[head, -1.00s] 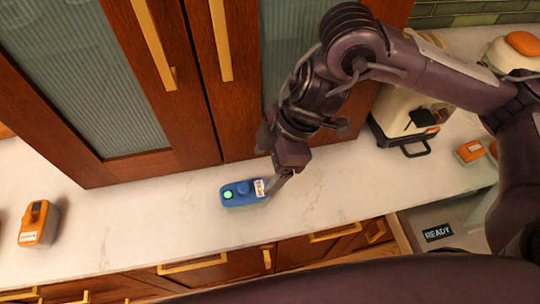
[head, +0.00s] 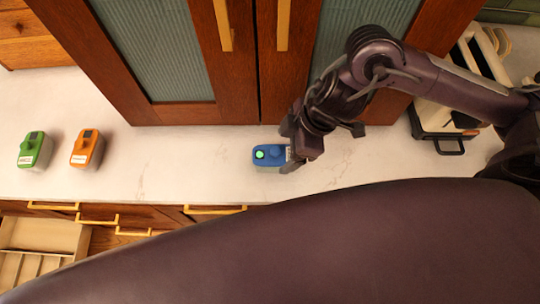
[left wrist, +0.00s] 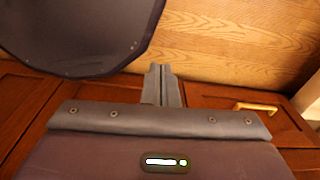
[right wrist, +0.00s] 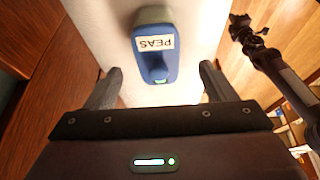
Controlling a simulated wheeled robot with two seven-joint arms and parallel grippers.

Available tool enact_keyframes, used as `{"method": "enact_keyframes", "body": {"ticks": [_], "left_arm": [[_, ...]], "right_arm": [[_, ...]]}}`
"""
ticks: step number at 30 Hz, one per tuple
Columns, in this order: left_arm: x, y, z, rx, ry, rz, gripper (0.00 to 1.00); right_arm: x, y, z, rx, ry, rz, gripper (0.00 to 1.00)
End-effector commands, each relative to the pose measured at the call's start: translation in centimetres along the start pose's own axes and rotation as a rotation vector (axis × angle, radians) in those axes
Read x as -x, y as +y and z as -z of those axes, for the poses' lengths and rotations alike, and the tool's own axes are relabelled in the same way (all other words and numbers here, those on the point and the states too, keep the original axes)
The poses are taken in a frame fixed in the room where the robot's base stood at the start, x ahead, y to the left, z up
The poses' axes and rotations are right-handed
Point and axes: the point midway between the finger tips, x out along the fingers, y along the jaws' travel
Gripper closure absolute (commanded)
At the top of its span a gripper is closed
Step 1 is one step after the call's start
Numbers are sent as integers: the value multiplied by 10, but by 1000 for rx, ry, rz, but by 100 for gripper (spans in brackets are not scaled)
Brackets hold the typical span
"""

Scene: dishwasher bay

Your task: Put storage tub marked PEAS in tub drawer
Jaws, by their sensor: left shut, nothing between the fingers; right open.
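The blue tub (head: 267,155) stands on the counter in the head view, with a green dot and a knob on its lid. In the right wrist view the tub (right wrist: 155,62) shows a white label reading PEAS. My right gripper (head: 288,152) is at the tub's right end. In its wrist view the right gripper (right wrist: 160,78) is open, with a finger on each side of the tub's near end and gaps on both sides. My left gripper (left wrist: 161,70) is shut and empty, facing wood fronts. An open drawer (head: 50,233) with dividers shows at lower left; I cannot tell whether it is the tub drawer.
A green tub (head: 34,150) and an orange tub (head: 87,149) stand at the left of the counter (head: 190,160). Cabinet doors (head: 235,90) rise behind the blue tub. A cream appliance (head: 450,115) stands at the right. My dark arm covers much of the foreground.

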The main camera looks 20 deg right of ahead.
Motion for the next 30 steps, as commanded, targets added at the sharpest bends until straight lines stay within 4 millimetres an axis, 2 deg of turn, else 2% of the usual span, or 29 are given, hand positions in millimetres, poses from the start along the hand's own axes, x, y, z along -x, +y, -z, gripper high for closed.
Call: {"method": "enact_keyframes", "body": {"ticks": [7, 12, 21, 30], "left_arm": [[6, -1, 12, 0, 17, 2, 100], [7, -1, 13, -1, 18, 1, 100], [7, 0, 10, -1, 13, 0, 100], [6, 0, 7, 0, 9, 0, 100]], "right_arm": [[-31, 1, 1, -3, -2, 5, 22], [-56, 2, 1, -1, -2, 3, 22], [-62, 2, 1, 1, -1, 0, 22], [-62, 2, 1, 1, -1, 0, 60]]}}
